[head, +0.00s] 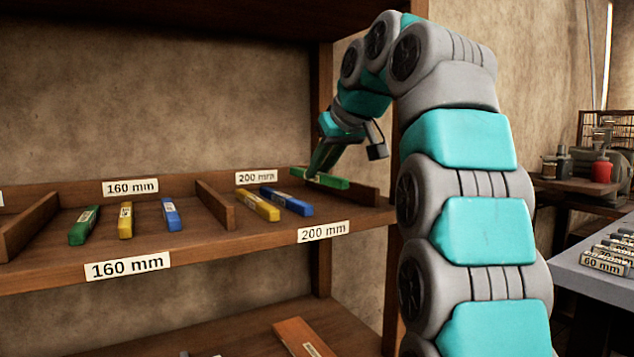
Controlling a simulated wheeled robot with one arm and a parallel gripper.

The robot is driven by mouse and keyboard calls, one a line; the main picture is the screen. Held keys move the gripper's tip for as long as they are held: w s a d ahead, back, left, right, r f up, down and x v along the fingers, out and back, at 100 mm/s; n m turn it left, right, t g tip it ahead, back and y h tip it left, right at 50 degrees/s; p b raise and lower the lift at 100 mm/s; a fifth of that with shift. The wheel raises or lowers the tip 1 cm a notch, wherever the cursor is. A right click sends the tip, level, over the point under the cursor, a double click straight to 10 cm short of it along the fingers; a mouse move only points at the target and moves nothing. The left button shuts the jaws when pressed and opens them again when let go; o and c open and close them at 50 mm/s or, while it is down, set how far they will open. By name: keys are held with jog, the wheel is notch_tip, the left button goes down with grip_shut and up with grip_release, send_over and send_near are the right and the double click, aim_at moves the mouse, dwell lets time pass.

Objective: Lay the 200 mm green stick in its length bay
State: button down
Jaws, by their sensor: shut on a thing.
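A green stick (328,180) with a pale label is in the 200 mm bay (345,206), at its right side. My gripper (314,172) is shut on the green stick near its left end, reaching down from above. I cannot tell whether the stick touches the shelf board. A yellow stick (258,206) and a blue stick (287,202) lie in the same bay, left of the green one. The bay carries a 200 mm label (256,177) at the back and another on the front edge (323,231).
A wooden divider (215,205) separates this bay from the 160 mm bay (150,235), which holds a green, a yellow and a blue stick. An upright post (393,270) stands at the shelf's right. A grey table (590,270) at far right holds several sticks.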

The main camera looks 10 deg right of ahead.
jog(key=shift+w+a+f, duration=0.1)
jog(key=shift+w+a, duration=0.1)
jog(key=shift+w, duration=0.45)
jog(key=shift+s+f+b, duration=0.15)
jog(key=shift+f+b, duration=0.2)
jog(key=shift+f, duration=1.4)
jog(key=shift+f+b, duration=0.15)
jog(key=shift+b, duration=0.15)
jog(key=c, duration=0.8)
grip_release()
